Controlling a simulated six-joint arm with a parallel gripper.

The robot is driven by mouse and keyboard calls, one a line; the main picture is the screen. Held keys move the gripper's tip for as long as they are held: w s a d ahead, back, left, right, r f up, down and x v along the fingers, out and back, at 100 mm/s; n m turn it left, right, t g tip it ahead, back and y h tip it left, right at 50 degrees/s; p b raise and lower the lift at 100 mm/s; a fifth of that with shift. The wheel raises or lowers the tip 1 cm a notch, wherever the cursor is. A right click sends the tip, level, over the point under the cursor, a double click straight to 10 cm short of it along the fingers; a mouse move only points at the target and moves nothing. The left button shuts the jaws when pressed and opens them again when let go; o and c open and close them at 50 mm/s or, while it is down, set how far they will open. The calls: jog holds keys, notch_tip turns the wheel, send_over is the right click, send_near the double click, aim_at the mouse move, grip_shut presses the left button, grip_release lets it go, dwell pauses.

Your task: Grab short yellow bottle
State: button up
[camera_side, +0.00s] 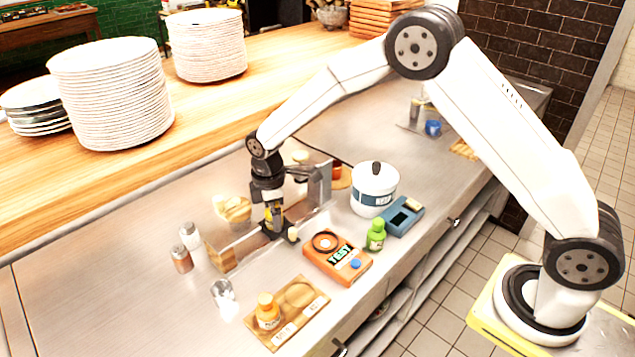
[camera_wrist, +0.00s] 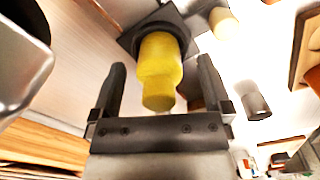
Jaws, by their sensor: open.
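A short yellow bottle (camera_wrist: 160,85) shows between the fingers of my gripper (camera_wrist: 162,64) in the wrist view, with a dark square piece (camera_wrist: 182,27) behind its far end. The fingers are open, one on each side of the bottle, and a gap shows at least on the left. In the side view my gripper (camera_side: 271,218) points down at the steel counter, and a bit of yellow (camera_side: 268,212) shows at its fingers; most of it is hidden.
Two shakers (camera_side: 186,250) and a small glass (camera_side: 222,294) are to the left. The counter's left part is clear.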

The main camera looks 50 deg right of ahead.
jog(key=shift+f, duration=0.55)
jog(key=shift+c, duration=0.2)
jog(key=c, duration=1.1)
jog(key=shift+r, duration=0.25)
jog(key=shift+r, duration=0.6)
jog(key=s+d+r, duration=0.2)
jog(key=s+r, duration=0.9)
jog(key=s, duration=0.2)
jog(key=shift+s+r, duration=0.2)
jog(key=shift+s, duration=0.2)
jog(key=shift+d, duration=0.1)
